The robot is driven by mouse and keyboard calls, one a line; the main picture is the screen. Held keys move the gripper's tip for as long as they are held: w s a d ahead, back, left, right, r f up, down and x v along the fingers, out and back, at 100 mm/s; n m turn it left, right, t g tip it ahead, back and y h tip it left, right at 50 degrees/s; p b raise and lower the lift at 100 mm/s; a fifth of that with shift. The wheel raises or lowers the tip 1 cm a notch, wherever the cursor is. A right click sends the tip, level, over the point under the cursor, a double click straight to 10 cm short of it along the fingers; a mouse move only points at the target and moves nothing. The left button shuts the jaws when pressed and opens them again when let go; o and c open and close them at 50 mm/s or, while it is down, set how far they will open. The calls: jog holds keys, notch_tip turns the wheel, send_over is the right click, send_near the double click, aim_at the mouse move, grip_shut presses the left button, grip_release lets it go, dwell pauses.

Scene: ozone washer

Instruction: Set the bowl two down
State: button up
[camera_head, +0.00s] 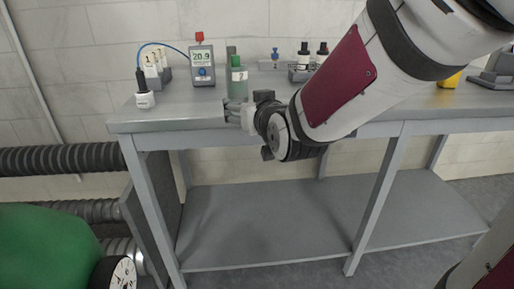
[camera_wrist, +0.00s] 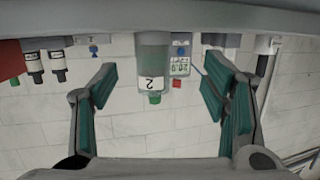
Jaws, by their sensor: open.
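No bowl shows in either view. A greenish bottle with a green cap (camera_head: 237,80) stands upright on the grey bench near its front edge. In the wrist view, which is upside down, this bottle (camera_wrist: 153,62) bears a label with a "2". My gripper (camera_head: 236,114) is at the bench's front edge, just in front of the bottle. In the wrist view my gripper (camera_wrist: 158,88) is open, and the bottle appears between its spread fingers. I cannot tell whether the bottle is within their reach, but no finger visibly touches it.
A grey meter (camera_head: 202,67) with a red top stands behind left of the bottle. Dark-capped bottles (camera_head: 304,60) stand behind right. The lower shelf (camera_head: 260,225) is empty.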

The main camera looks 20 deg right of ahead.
jog(key=s+a+f+g, duration=0.1)
jog(key=s+g, duration=0.4)
jog(key=s, duration=0.7)
jog(key=s+a+f+g+y, duration=0.1)
jog(key=s+f+g, duration=0.3)
jog(key=s, duration=0.8)
jog(key=s+a+f+n+g, duration=0.1)
jog(key=s+g, duration=0.5)
jog(key=s, duration=0.7)
jog(key=shift+a+f, duration=0.25)
jog(key=shift+f, duration=0.4)
jog(key=shift+s, duration=0.1)
notch_tip(320, 180, up, 28)
jog(key=t+p, duration=0.3)
jog(key=p, duration=2.3)
jog(key=shift+d+r+t, duration=0.15)
jog(key=shift+d+t, duration=0.1)
jog(key=shift+t, duration=0.05)
